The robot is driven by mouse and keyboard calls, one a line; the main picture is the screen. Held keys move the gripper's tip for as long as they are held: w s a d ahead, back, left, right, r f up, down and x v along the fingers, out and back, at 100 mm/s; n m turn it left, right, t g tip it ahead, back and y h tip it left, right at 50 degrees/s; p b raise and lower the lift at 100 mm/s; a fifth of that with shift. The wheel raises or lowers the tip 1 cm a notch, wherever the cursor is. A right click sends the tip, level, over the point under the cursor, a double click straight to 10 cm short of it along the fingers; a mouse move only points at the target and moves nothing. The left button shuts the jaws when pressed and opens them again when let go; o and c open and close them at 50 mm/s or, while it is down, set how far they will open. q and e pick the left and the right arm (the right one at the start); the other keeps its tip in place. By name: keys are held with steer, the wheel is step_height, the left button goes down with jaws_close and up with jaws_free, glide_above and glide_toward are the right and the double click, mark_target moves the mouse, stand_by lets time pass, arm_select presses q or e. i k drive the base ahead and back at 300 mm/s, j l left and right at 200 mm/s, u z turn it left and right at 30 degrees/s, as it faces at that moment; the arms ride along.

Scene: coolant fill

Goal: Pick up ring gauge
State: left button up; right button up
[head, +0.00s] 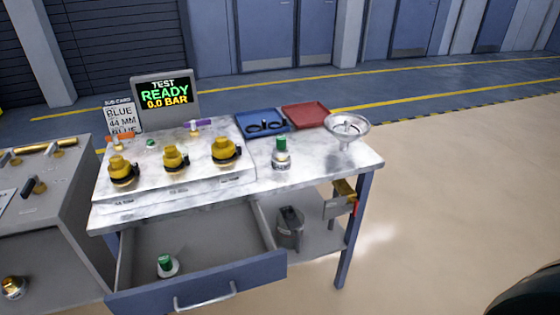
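A blue tray (243,120) at the back of the table holds dark ring-shaped pieces (254,128) with a small upright dark part between them. They look like ring gauges, but they are too small to read any size. Neither of my grippers shows in the head view. A dark rounded shape cuts into the bottom right corner, and I cannot tell what it is.
The table (340,168) also carries a red tray (305,116), a metal funnel (347,128), a green-capped bottle (281,155) and several yellow fittings (173,158). An open drawer (205,250) juts out in front. A screen (165,97) reads READY. Floor at right is clear.

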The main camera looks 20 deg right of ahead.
mark_target(281, 150)
steer(key=i+l+u, duration=0.25)
steer(key=l, duration=0.65)
steer(key=i+l+u, duration=0.1)
steer(key=l+u, duration=0.15)
steer(key=l, duration=0.65)
steer(key=l+u, duration=0.25)
steer(key=l, duration=0.7)
